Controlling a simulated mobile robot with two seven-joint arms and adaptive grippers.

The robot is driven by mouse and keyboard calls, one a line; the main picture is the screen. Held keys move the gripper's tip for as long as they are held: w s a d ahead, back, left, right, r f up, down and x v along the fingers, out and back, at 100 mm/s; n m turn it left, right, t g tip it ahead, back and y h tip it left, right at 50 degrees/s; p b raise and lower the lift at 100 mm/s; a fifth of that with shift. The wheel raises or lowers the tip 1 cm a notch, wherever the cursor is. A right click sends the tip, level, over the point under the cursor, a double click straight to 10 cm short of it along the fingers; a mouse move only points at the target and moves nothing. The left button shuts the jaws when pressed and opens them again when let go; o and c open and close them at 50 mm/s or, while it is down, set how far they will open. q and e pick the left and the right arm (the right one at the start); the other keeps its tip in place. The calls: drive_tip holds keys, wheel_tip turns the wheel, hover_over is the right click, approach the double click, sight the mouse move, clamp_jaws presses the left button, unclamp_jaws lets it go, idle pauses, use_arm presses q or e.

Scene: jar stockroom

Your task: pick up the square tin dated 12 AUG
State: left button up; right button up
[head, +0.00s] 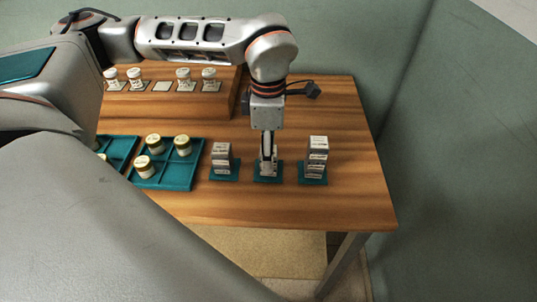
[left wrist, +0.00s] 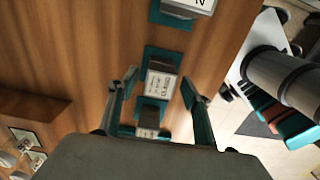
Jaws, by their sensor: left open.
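Three stacks of square tins with pale labels stand on small teal mats: a short left stack (head: 222,157), a middle stack (head: 274,166) and a tall right stack (head: 317,152). My left gripper (head: 267,160) points down at the middle stack and hides much of it. In the left wrist view the gripper (left wrist: 158,80) is open, with a labelled tin (left wrist: 160,84) between its fingers. Another stack (left wrist: 149,119) shows lower down and a larger tin (left wrist: 190,5) at the top edge. The dates are too small or blurred to read. My right gripper is out of view.
A teal divided tray (head: 168,184) with several yellow-lidded jars lies left of the stacks. A raised wooden shelf (head: 165,105) behind it carries white-topped jars. The table's right end (head: 355,190) is clear.

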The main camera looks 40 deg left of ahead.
use_arm(q)
drive_tip(key=shift+f, duration=0.1)
drive_tip(key=c, duration=1.2)
